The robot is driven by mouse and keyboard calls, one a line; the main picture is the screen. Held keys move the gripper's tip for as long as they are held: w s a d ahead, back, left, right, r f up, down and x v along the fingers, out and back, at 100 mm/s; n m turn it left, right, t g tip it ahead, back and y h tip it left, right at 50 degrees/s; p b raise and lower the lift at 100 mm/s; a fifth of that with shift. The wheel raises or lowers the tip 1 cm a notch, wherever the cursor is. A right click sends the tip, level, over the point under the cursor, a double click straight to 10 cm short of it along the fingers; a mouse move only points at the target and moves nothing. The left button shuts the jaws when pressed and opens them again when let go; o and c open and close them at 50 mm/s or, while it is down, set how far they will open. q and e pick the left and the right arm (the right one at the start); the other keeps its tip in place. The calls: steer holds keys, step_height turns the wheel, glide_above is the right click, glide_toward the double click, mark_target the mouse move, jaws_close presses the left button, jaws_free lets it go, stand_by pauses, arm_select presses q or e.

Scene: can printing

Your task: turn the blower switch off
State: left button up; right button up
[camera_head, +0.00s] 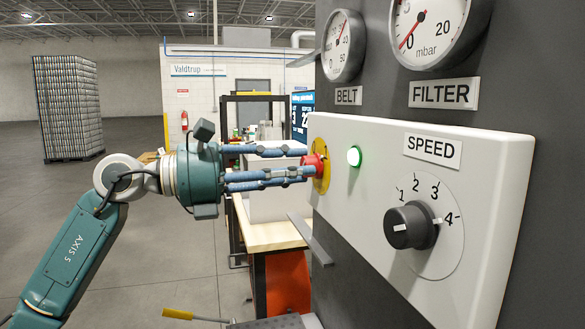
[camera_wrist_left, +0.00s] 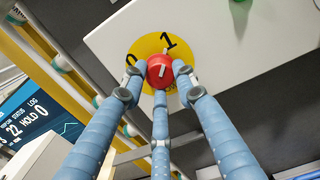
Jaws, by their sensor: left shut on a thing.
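The blower switch is a red knob (camera_head: 318,167) on a yellow disc (camera_head: 326,180), at the left end of the white control panel. In the left wrist view the red knob (camera_wrist_left: 160,70) has a short white mark that points roughly toward the "1" on the yellow disc (camera_wrist_left: 169,45). A "0" is printed to the left of the "1", partly covered by a finger. My left gripper (camera_head: 303,167) has its blue fingers closed around the knob, reaching it straight on. My right gripper is in neither view.
The white panel (camera_head: 480,170) also carries a lit green lamp (camera_head: 354,156) and a black SPEED knob (camera_head: 410,226) with its mark near 4. BELT (camera_head: 343,45) and FILTER (camera_head: 432,30) gauges sit above. A wooden-topped table (camera_head: 268,236) stands behind my gripper.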

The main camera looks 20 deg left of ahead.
arm_select(q)
steer(key=shift+f, duration=0.2)
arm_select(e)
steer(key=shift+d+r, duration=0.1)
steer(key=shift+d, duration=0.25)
arm_select(q)
steer(key=shift+n, duration=0.3)
steer(key=shift+d, duration=0.1)
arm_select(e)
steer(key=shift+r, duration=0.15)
arm_select(q)
steer(key=shift+s+n+p, duration=0.15)
steer(key=shift+n+p, duration=7.3)
steer(key=shift+n, duration=1.15)
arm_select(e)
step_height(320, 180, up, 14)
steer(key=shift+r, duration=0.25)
arm_select(q)
steer(key=shift+f, duration=0.1)
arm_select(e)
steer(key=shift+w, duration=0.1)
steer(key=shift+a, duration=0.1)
